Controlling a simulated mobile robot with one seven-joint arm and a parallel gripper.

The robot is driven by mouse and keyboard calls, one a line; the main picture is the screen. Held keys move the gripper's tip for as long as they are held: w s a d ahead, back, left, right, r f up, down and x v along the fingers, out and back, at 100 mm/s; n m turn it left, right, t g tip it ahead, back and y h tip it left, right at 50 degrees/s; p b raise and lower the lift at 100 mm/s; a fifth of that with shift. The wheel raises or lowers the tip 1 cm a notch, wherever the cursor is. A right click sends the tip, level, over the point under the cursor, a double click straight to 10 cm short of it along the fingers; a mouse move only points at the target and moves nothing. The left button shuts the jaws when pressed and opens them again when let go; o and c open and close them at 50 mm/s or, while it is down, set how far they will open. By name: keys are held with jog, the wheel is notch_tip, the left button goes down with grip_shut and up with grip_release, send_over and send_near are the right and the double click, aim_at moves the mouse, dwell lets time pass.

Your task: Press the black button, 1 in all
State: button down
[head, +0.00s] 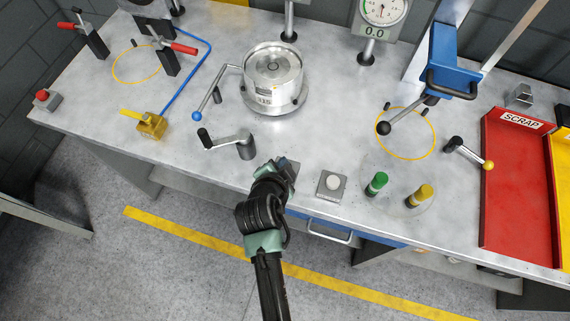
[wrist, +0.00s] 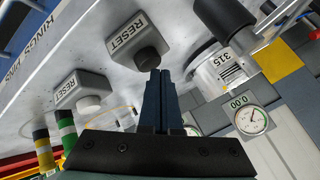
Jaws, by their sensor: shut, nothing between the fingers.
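The black button (wrist: 148,58) sits on a grey box labelled RESET (wrist: 138,38) in the wrist view. My gripper (wrist: 164,74) is shut and empty, its fingertips right beside the black button in that picture. I cannot tell whether they touch it. In the head view my gripper (head: 284,166) is at the bench's front edge and hides most of the black button's box. A second RESET box (head: 328,191) with a white button (head: 333,182) stands to the right; its white button also shows in the wrist view (wrist: 89,104).
A crank handle (head: 226,141) stands just left of my gripper, with a round metal fixture (head: 273,80) behind. Green (head: 376,183) and yellow (head: 420,195) pegs stand right of the white button. A red scrap tray (head: 512,190) lies far right. A red button (head: 46,98) is far left.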

jog(key=shift+f+b, duration=0.5)
jog(key=shift+f, duration=0.1)
dwell(0.7)
jog(key=shift+r, duration=0.15)
jog(key=shift+r+p, duration=0.8)
jog(key=shift+r, duration=0.05)
notch_tip(320, 180, up, 5)
jog(key=p, duration=0.4)
dwell(0.7)
